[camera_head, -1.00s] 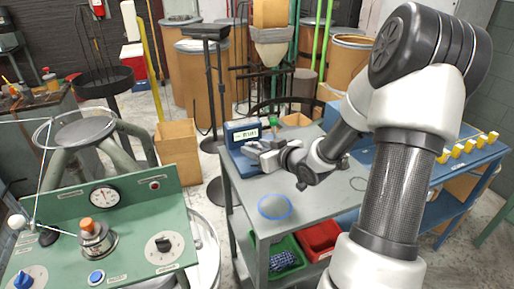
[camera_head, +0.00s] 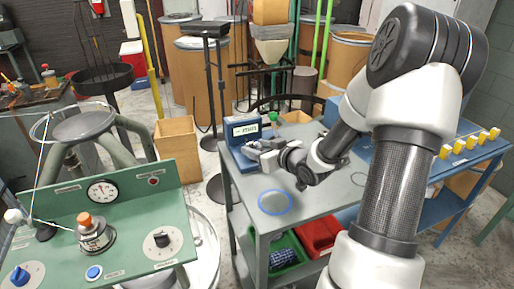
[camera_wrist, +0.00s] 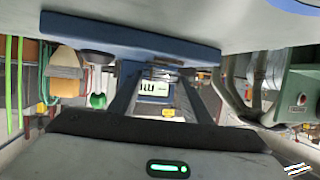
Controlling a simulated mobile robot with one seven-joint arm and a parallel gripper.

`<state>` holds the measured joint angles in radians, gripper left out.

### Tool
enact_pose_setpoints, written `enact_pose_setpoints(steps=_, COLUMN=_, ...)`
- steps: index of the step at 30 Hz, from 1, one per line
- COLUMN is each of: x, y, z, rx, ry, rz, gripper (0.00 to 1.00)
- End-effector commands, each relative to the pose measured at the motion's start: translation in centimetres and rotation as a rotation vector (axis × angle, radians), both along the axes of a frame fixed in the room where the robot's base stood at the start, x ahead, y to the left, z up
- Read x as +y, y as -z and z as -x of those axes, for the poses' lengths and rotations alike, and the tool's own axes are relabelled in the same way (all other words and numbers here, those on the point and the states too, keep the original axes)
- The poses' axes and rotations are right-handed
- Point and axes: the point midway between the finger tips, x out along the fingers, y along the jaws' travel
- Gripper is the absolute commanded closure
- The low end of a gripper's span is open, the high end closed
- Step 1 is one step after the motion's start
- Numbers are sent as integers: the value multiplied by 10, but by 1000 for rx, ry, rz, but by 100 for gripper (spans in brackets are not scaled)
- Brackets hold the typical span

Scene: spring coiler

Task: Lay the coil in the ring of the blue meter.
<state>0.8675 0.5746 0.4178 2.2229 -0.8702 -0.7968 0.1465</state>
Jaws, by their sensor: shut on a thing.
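The blue meter (camera_head: 243,129) stands at the far left corner of the grey table, its lit display facing me. My gripper (camera_head: 253,147) is level in front of it, over its blue base. The upside-down wrist view shows the display (camera_wrist: 153,89) behind the fingers and the blue base (camera_wrist: 130,36) across the top. My fingers are shut on a small grey thing (camera_wrist: 163,73), apparently the coil, close to the base. Whether it touches the meter's ring is hidden.
A blue circle (camera_head: 275,214) is marked on the bare front part of the grey table (camera_head: 313,200). Green (camera_head: 285,261) and red (camera_head: 320,238) bins sit below. A green control panel (camera_head: 130,215) stands at left. A green-topped item stands just right of the meter.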

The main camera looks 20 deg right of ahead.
Motion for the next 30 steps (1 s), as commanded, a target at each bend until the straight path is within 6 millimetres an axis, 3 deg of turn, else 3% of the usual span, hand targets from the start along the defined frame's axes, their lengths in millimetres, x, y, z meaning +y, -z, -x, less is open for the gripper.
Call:
enact_pose_setpoints(steps=20, x=0, y=16, z=0, rx=-1, ry=0, rz=0, gripper=83)
enact_pose_setpoints(steps=21, x=0, y=16, z=0, rx=-1, ry=0, rz=0, gripper=49)
enact_pose_setpoints(steps=24, x=0, y=16, z=0, rx=0, ry=0, rz=0, gripper=34)
enact_pose_setpoints(steps=30, x=0, y=16, z=0, rx=0, ry=0, rz=0, gripper=34)
